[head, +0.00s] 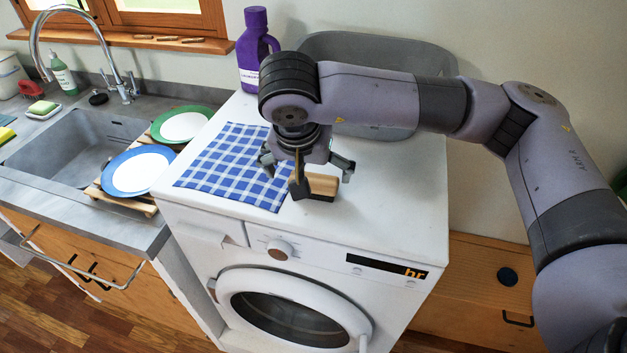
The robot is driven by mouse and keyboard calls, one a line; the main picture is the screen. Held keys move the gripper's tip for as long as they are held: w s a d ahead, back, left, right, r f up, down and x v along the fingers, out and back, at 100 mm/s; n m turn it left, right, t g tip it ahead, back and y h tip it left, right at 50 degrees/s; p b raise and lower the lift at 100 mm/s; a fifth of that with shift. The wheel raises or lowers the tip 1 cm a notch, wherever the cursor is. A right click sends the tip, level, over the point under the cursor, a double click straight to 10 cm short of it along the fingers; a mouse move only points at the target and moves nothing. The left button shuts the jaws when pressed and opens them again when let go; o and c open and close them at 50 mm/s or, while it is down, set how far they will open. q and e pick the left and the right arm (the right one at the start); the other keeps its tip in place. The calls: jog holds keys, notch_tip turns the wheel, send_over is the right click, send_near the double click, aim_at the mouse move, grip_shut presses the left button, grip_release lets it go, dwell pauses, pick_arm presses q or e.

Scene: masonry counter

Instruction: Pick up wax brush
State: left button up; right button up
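The wax brush (322,185) has a tan wooden body with a dark underside. It lies on top of the white washing machine, just right of the blue checked cloth. My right gripper (306,176) points down over it with its fingers spread wide. One finger overlaps the brush's left end in the head view; I cannot tell whether it touches. My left gripper is not in view.
A purple bottle (254,50) and a grey basin (440,62) stand at the back of the washing machine (400,215). The checked cloth (228,172) lies left of the brush. Plates (138,172) sit on a wooden rack by the sink. The machine top's right side is clear.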

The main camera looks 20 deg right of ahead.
aim_at(313, 178)
jog(key=p+x, duration=0.1)
jog(key=x, duration=0.2)
jog(key=shift+w+d+f+p, duration=0.15)
jog(key=shift+d+f+p, duration=0.1)
jog(key=shift+d+p, duration=0.15)
jog(key=shift+w+d+f, duration=0.1)
jog(key=shift+f, duration=0.3)
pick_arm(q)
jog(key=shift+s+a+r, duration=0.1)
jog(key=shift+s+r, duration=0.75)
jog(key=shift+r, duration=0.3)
pick_arm(e)
jog(key=shift+c, duration=0.7)
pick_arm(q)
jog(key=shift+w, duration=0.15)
pick_arm(e)
jog(key=c, duration=1)
jog(key=shift+r, duration=0.1)
jog(key=shift+c, duration=0.2)
